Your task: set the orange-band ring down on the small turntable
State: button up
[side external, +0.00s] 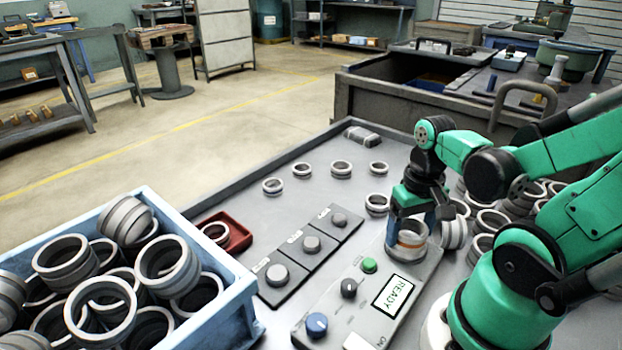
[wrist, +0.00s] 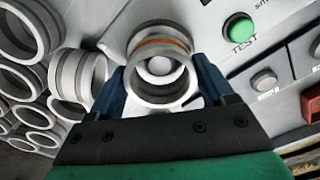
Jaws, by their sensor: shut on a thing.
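The orange-band ring (side external: 411,241) is a grey metal ring with an orange stripe, over the far end of the grey control panel. It also shows in the wrist view (wrist: 158,91), where the stripe runs along its far side. My gripper (side external: 407,226) is shut on this ring, with a blue finger on either side of it in the wrist view (wrist: 162,80). The small turntable is mostly hidden beneath the ring; a pale round part (wrist: 160,66) shows through the opening. I cannot tell whether the ring touches it.
The control panel (side external: 330,290) has a green button (side external: 369,265), knobs and a READY screen (side external: 393,296). Plain rings (side external: 453,234) crowd close beside the held ring. A blue crate (side external: 222,285) of rings and a red tray (side external: 239,236) stand left.

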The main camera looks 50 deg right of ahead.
jog(key=shift+f, duration=0.2)
jog(key=o, duration=1.4)
jog(key=shift+c, duration=0.2)
jog(key=shift+r, duration=0.1)
jog(key=shift+r, duration=2.7)
